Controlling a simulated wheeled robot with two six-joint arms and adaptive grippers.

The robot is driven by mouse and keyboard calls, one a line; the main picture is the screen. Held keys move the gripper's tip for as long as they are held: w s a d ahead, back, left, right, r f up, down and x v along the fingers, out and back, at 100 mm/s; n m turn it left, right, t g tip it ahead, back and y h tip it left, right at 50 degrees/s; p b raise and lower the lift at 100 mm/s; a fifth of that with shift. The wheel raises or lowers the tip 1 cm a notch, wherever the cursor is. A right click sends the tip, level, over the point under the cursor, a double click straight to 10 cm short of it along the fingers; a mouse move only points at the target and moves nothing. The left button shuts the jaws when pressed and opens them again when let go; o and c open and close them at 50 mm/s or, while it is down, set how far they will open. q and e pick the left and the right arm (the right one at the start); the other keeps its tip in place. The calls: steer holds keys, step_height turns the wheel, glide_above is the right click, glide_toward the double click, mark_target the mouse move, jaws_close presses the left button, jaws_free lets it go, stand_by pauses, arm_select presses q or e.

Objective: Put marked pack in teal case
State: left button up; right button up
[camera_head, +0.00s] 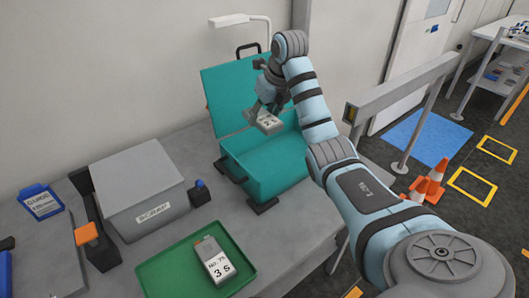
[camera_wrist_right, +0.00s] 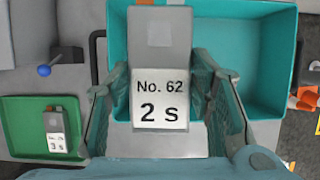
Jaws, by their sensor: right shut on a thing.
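A grey pack (camera_wrist_right: 162,98) with a white label reading "No. 62, 2 s" is between the fingers of my right gripper (camera_wrist_right: 160,110). In the head view my right gripper (camera_head: 264,108) is shut on this pack (camera_head: 267,123) and holds it above the open teal case (camera_head: 262,178). The case's lid stands raised at the back. The wrist view shows the case (camera_wrist_right: 265,60) behind the pack. Another grey pack (camera_head: 214,261), labelled "No. 75, 3 S", lies in the green tray (camera_head: 160,276). My left gripper is not in view.
A grey box marked "SCRAP" (camera_head: 135,188) stands left of the case, with a blue-knobbed device (camera_head: 200,193) beside it. A blue "GUIDE" stand (camera_head: 41,202) is at the far left. A white lamp (camera_head: 235,20) rises behind the case. A rail (camera_head: 400,95) and orange cones (camera_head: 428,183) are right of the table.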

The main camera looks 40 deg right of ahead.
mark_target(261, 169)
steer(key=shift+w+d+f+b, duration=0.2)
steer(key=shift+w+f+b, duration=0.15)
steer(key=shift+f, duration=0.25)
steer(key=shift+w+d+f+b, duration=0.2)
steer(key=shift+f+b, duration=0.2)
steer(key=shift+f, duration=0.2)
step_height(261, 169, down, 17)
steer(key=b, duration=0.3)
steer(key=shift+a, duration=0.15)
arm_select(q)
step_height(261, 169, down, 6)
arm_select(e)
steer(key=shift+f, duration=0.2)
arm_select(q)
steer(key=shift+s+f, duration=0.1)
arm_select(e)
steer(key=shift+f, duration=0.1)
steer(key=o, duration=1.3)
arm_select(q)
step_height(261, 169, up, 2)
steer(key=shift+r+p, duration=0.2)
steer(key=shift+p, duration=1)
arm_select(e)
steer(key=v, duration=1.2)
